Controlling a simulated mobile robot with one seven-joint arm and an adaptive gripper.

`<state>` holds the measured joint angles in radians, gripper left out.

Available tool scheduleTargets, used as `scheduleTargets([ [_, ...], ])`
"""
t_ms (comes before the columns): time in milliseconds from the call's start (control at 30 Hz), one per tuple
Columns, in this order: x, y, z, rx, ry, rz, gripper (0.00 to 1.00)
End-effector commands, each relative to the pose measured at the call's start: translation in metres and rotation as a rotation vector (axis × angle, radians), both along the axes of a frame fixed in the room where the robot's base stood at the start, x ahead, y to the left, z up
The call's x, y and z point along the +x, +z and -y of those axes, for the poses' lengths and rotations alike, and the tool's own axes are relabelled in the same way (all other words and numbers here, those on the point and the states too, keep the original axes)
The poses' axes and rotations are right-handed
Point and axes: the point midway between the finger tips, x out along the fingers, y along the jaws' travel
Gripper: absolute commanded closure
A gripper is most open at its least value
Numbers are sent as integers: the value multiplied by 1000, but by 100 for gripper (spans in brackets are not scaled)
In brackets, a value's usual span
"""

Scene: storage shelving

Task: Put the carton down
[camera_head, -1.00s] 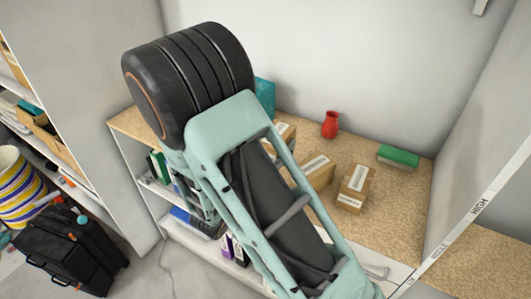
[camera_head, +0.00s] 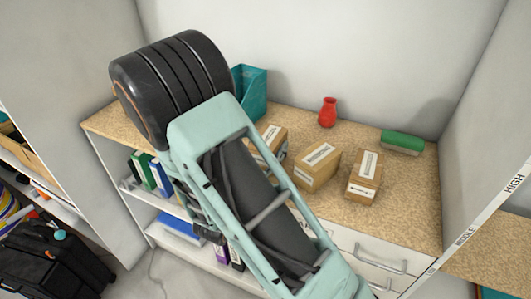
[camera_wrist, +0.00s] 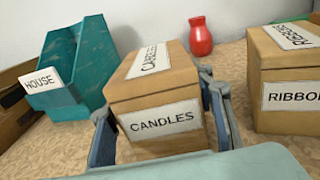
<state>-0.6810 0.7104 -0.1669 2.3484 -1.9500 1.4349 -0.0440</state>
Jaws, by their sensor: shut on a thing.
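A brown carton labelled CANDLES (camera_wrist: 165,122) sits between the two fingers of my gripper (camera_wrist: 160,105) in the wrist view. The fingers are shut on its sides. The carton looks upright at the speckled brown shelf top (camera_head: 405,205). I cannot tell whether its underside touches the surface.
A carton labelled RIBBON (camera_wrist: 290,97) stands close on the right, with another carton (camera_head: 364,177) beyond it. A teal file holder (camera_wrist: 92,70) stands left. A red vase (camera_head: 327,112) and green item (camera_head: 402,143) are behind. Side walls bound the shelf.

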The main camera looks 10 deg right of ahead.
Motion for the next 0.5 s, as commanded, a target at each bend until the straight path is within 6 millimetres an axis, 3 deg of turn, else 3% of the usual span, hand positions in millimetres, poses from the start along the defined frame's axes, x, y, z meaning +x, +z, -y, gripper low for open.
scheduleTargets([
  [33, 0, -8, 2, -2, 0, 2, 86],
  [467, 0, -12, 2, 0, 1, 4, 86],
  [500, 0, -12, 2, 0, 2, 1, 49],
])
